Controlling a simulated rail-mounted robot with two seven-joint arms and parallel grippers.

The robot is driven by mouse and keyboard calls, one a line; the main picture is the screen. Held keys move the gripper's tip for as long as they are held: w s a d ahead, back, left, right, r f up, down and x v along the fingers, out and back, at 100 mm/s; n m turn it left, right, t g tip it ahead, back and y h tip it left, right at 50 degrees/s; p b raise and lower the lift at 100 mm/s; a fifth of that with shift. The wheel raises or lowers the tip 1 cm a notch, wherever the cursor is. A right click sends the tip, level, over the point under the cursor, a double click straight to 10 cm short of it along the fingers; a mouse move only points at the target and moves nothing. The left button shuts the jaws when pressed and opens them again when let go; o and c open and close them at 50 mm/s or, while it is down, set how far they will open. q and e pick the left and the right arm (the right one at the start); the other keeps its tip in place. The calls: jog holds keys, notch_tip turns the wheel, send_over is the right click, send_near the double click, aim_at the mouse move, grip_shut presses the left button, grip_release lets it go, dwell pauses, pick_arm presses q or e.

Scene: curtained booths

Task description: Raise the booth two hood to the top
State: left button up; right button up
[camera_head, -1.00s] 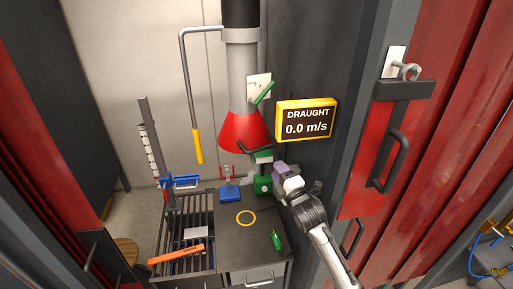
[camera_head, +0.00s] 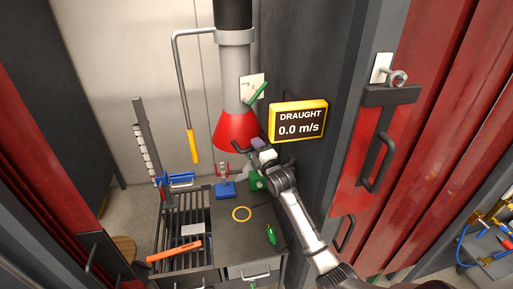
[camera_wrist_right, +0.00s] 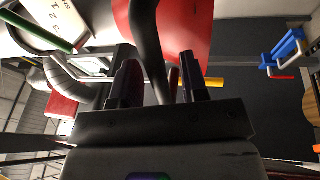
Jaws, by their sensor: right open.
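The booth two hood is a red cone (camera_head: 236,131) under a grey vertical duct in the head view. A dark curved handle (camera_head: 278,149) comes off its lower rim. My right gripper (camera_head: 257,144) is at this handle, just right of the cone. In the right wrist view the red hood (camera_wrist_right: 195,30) fills the upper middle. The dark handle bar (camera_wrist_right: 147,40) runs down between the two open fingers of my right gripper (camera_wrist_right: 158,72). I cannot tell whether the fingers touch it. My left gripper is in neither view.
A yellow draught display (camera_head: 298,120) reading 0.0 m/s hangs right of the hood. A green lever (camera_head: 258,93) is on the duct. The bench below holds a yellow ring (camera_head: 242,214), a blue-based stand (camera_head: 225,189) and an orange bar (camera_head: 174,250). Red curtains flank the booth.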

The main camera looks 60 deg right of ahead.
jog(key=c, duration=0.4)
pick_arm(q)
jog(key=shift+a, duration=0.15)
pick_arm(e)
grip_shut()
